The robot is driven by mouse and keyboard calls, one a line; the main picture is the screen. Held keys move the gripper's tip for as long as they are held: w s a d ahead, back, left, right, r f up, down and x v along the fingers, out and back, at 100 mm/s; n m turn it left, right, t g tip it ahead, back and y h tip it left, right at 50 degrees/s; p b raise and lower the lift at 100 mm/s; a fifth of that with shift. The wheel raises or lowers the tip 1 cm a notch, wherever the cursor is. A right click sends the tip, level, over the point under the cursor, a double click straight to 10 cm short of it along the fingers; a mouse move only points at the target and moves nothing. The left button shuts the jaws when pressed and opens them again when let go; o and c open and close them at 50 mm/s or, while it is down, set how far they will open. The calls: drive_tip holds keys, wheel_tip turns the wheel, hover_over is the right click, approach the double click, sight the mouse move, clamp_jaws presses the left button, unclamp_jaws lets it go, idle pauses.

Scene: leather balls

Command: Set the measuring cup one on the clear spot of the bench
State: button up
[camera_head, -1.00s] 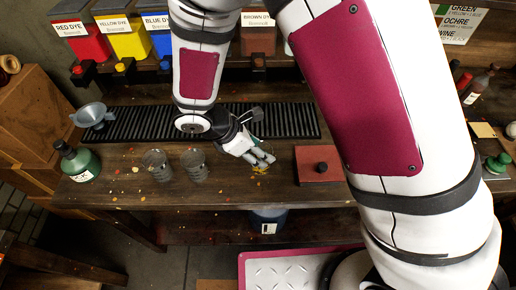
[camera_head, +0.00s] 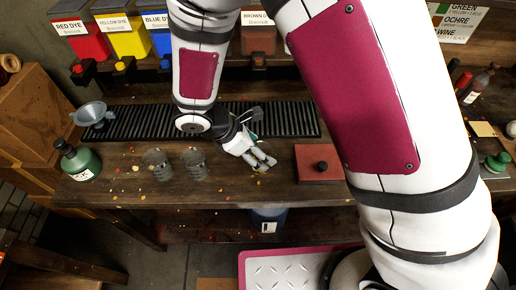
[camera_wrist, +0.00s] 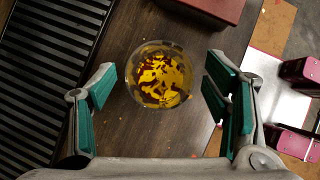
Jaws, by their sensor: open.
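My gripper (camera_head: 262,162) is open above the bench (camera_head: 225,186), between the dark slatted tray and the red box. In the wrist view, a clear round vessel (camera_wrist: 160,75) with yellow and dark red colour inside lies between and beyond the teal fingertips (camera_wrist: 162,92); I see no finger touching it. In the head view it is mostly hidden by the gripper. Two clear cups, a left one (camera_head: 157,164) and a right one (camera_head: 194,164), stand upright on the bench to the left. I cannot tell which is measuring cup one.
A green bottle (camera_head: 79,160) and a funnel (camera_head: 92,114) are at the left. The slatted tray (camera_head: 150,122) runs along the back. A red box (camera_head: 319,165) lies right of the gripper. Bare bench shows between the right cup and my gripper.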

drive_tip(key=v, duration=1.2)
drive_tip(key=shift+b, duration=0.35)
drive_tip(key=s+d+r+m+y, duration=0.2)
drive_tip(key=d+r+m+y, duration=0.1)
drive_tip(key=d+r+m, duration=0.95)
drive_tip(key=s+d+r+m+t+y, duration=0.3)
drive_tip(key=s+d+r+m, duration=0.4)
drive_tip(key=s+d+m, duration=0.1)
drive_tip(key=shift+s+d+m, duration=0.35)
drive_tip(key=shift+d+m, duration=0.4)
drive_tip(key=shift+d, duration=0.45)
